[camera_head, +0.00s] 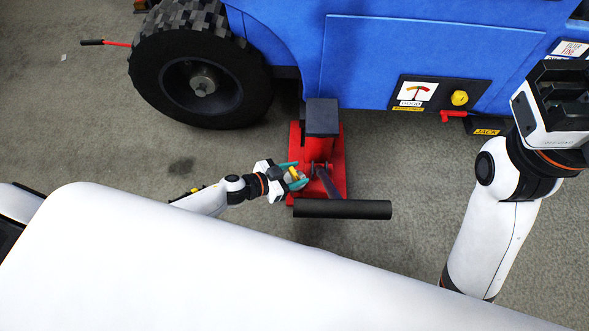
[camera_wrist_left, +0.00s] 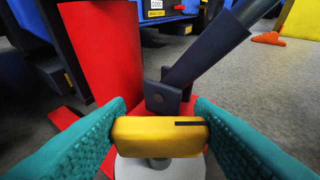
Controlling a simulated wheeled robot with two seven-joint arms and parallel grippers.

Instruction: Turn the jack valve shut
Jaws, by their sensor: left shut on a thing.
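In the head view the yellow handle (camera_head: 296,174) shows small at the jack's left side. My left gripper (camera_head: 291,176) is shut on it; the teal fingers (camera_wrist_left: 160,125) press its two ends in the left wrist view. The handle lies crosswise between them.
The jack's dark lever with a thick black bar (camera_head: 342,209) sticks out close to my left gripper. A blue vehicle (camera_head: 430,50) with a large black wheel (camera_head: 203,80) stands behind. A gauge panel (camera_head: 416,93) and JACK label (camera_head: 487,132) are on its side.

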